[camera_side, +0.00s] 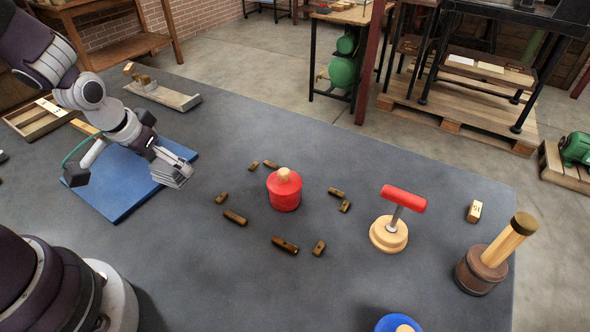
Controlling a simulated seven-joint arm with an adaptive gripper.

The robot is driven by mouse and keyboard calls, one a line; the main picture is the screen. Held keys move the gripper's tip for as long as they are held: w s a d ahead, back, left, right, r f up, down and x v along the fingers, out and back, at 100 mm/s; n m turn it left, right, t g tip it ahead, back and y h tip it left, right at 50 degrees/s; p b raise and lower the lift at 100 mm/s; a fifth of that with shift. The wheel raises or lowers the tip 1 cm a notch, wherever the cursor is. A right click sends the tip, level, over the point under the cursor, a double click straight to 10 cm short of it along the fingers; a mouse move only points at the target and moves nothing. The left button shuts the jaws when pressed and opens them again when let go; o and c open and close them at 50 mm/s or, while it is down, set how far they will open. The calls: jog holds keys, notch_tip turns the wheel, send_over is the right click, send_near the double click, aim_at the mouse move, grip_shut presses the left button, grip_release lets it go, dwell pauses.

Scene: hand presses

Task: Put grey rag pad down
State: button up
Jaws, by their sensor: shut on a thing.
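My gripper (158,160) is at the left, shut on the grey rag pad (174,174). The pad is a small, layered-looking light grey block at the fingertips, and the fingers hide part of it. It shows over the right part of a flat blue mat (108,200) on the dark grey table. I cannot tell how high the pad is above the mat.
A red lidded pot (284,192) stands mid-table, with several small brown blocks (235,217) around it. To the right are a red-handled press (389,235) and a wooden-handled press (482,268). A grey board (178,98) lies behind the mat.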

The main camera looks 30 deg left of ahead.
aim_at(249, 322)
jog(key=d+m+h, duration=0.1)
jog(key=d+m, duration=0.2)
jog(key=d, duration=0.1)
jog(key=s+d+r+m+g+h, duration=0.1)
jog(key=d+m, duration=0.2)
jog(key=d, duration=0.1)
jog(key=s+d+m+h, duration=0.1)
jog(key=d+m, duration=0.2)
jog(key=d, duration=0.2)
jog(key=shift+s+r+h, duration=0.2)
jog(key=shift+s+h, duration=0.05)
jog(key=shift+h, duration=0.05)
jog(key=s+d+r+m+g+h, duration=0.2)
jog(key=s+d+m+g, duration=0.1)
jog(key=s+d+m, duration=0.55)
jog(key=f, duration=0.2)
jog(key=f+m, duration=0.1)
jog(key=f, duration=0.1)
jog(key=f+m, duration=0.1)
jog(key=f, duration=0.2)
jog(key=shift+w+d+f+g, duration=0.1)
jog(key=shift+w+d+g, duration=0.1)
jog(key=shift+d+g, duration=0.15)
jog(key=shift+f, duration=0.5)
jog(key=o, duration=1.1)
jog(key=shift+f, duration=0.1)
